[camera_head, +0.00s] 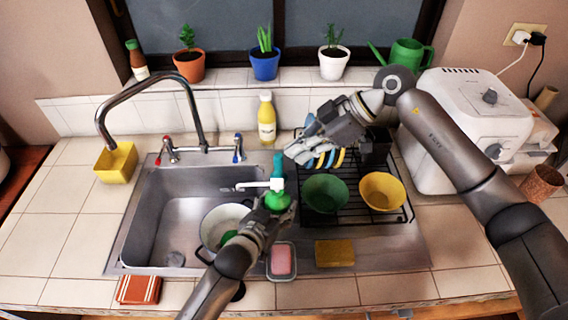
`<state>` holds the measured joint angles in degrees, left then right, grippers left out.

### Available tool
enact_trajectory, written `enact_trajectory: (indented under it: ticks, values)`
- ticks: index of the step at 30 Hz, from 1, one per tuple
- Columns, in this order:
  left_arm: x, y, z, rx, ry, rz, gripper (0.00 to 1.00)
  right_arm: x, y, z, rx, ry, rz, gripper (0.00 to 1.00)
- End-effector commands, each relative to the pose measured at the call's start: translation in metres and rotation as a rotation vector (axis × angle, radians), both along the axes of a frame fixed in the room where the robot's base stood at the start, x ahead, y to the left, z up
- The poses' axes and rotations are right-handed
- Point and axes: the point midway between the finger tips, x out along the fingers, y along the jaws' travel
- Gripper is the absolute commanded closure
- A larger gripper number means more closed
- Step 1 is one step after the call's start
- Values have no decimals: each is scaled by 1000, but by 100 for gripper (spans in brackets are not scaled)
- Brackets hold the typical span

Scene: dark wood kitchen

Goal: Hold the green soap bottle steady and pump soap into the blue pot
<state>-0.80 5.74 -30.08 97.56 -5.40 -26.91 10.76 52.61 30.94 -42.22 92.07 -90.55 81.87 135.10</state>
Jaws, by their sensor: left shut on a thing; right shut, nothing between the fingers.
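The green soap bottle (277,203) is upright at the right side of the sink, its lower part hidden by my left gripper (270,207). That gripper is shut on the bottle. Its white pump head (263,185) points left over the sink. A pale, dark-rimmed pot (209,235) sits in the sink below left of the pump, with something green inside; it looks white rather than blue. A blue plant pot (265,68) stands on the windowsill. My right gripper (294,154) is shut and empty, above and right of the pump, apart from it.
A dish rack holds a green bowl (325,193), a yellow bowl (382,191) and coloured plates (331,159). A yellow bottle (266,120) stands behind the sink. The faucet (190,105) arches at left. A pink soap dish (282,261) and sponge (335,252) lie in front.

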Motion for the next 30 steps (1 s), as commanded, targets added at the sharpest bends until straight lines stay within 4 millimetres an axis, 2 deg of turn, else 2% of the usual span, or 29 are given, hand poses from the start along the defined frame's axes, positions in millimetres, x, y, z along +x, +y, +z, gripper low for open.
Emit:
enact_trajectory:
  ticks: [3,9,30]
  values:
    - [0,-1,0,0,0,-1,83,1,-15,15,0,-3,-1,100]
    - [0,-1,0,0,0,-1,83,0,-26,26,1,-1,0,100]
    - [0,0,0,0,0,0,83,0,-27,28,2,-2,1,100]
